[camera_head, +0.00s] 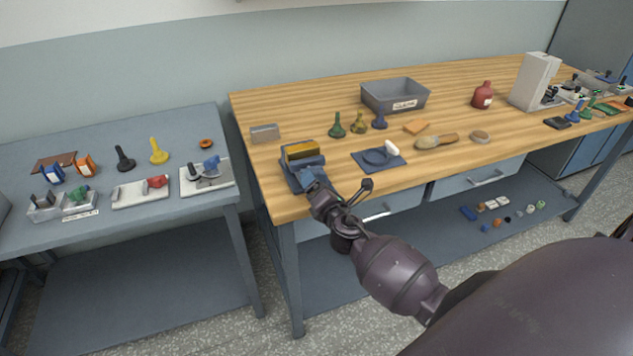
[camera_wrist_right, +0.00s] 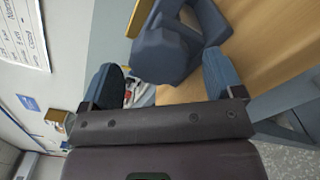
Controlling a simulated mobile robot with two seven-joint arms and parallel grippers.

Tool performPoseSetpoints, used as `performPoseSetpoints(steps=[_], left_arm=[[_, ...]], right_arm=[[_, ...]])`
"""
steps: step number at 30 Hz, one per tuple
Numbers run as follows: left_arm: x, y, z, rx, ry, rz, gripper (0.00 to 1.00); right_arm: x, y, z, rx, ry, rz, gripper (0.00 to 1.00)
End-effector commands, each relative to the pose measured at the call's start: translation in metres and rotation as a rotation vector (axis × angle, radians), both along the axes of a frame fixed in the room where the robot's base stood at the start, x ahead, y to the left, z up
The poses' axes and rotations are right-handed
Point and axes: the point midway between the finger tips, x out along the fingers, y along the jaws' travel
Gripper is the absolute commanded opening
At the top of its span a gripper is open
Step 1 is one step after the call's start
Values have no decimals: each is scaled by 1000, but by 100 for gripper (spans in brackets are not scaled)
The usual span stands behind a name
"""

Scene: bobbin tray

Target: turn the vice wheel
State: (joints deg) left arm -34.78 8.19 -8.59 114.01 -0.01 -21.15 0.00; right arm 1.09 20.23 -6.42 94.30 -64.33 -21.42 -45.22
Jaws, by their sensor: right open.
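The vice (camera_head: 289,172) is blue-grey and stands at the front left corner of the wooden bench, with a yellow block (camera_head: 302,150) in its top. My right gripper (camera_head: 316,187) reaches its front side. In the head view I cannot tell the wheel apart from the blue fingers. In the right wrist view a blue-grey angular part (camera_wrist_right: 163,54), which looks like the vice wheel, lies between the open fingers of the right gripper (camera_wrist_right: 164,68). Gaps show on both sides, and I cannot tell whether either finger touches it. My left gripper is not in view.
A blue mat (camera_head: 359,162) with a round blue piece and white handle lies right of the vice. A small grey block (camera_head: 265,133), several knobs and a grey bin (camera_head: 395,95) stand behind. A lower grey table (camera_head: 110,222) with parts stands left, across a gap.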

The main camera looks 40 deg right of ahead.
Motion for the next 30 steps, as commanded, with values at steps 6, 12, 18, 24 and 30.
performPoseSetpoints(steps=[6,12,18,24,30], left_arm=[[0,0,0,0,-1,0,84],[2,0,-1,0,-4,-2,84],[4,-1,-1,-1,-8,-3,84],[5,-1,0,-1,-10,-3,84],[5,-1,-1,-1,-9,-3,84]], right_arm=[[-40,9,-1,2,2,0,86],[-69,17,-1,1,1,0,86],[-83,20,0,1,0,1,86],[-86,21,0,1,0,0,86],[-85,21,0,1,0,0,86]])
